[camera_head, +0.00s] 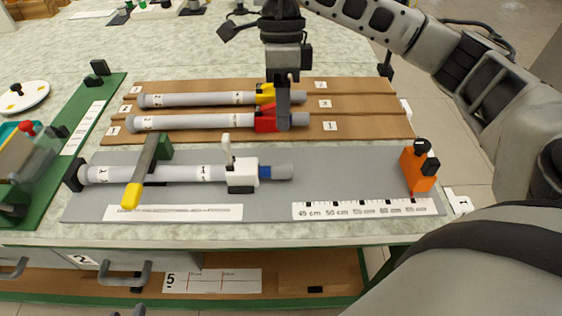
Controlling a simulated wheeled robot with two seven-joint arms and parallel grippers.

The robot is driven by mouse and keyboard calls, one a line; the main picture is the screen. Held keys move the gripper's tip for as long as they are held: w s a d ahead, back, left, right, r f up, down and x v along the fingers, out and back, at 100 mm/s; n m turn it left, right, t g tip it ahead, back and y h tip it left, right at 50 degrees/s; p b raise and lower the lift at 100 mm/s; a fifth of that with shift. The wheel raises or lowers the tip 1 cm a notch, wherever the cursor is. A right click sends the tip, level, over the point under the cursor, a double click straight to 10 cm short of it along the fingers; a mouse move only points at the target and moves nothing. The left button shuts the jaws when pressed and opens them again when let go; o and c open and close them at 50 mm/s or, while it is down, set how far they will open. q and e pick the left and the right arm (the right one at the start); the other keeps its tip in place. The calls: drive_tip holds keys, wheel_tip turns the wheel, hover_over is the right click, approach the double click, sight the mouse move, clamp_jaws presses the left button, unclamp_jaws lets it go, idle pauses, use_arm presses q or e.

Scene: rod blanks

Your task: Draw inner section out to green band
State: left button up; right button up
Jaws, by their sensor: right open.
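A grey telescoping rod (205,173) lies on the grey board, under a yellow-ended clamp bar (133,194). A white collar with an upright lever (243,176) sits near its right end. The short inner section (283,172) sticks out to the right of the collar, with a blue band (265,172) next to it. I see no green band on it. My right gripper (283,124) is open and points down, behind and above the inner section in the picture. It overlaps the end of the red-collared rod; its height is unclear. My left gripper is not in view.
Rods with a yellow collar (265,94) and a red collar (265,118) lie on a wooden rack (370,125). An orange stop block (417,170) stands at the right, beyond a printed scale (365,208). The board between inner section and block is clear.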

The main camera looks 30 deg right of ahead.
sight(283, 165)
drive_tip(key=x, duration=1.1)
drive_tip(key=shift+a+f, duration=0.15)
drive_tip(key=shift+f, duration=0.25)
drive_tip(key=shift+c, duration=0.3)
clamp_jaws()
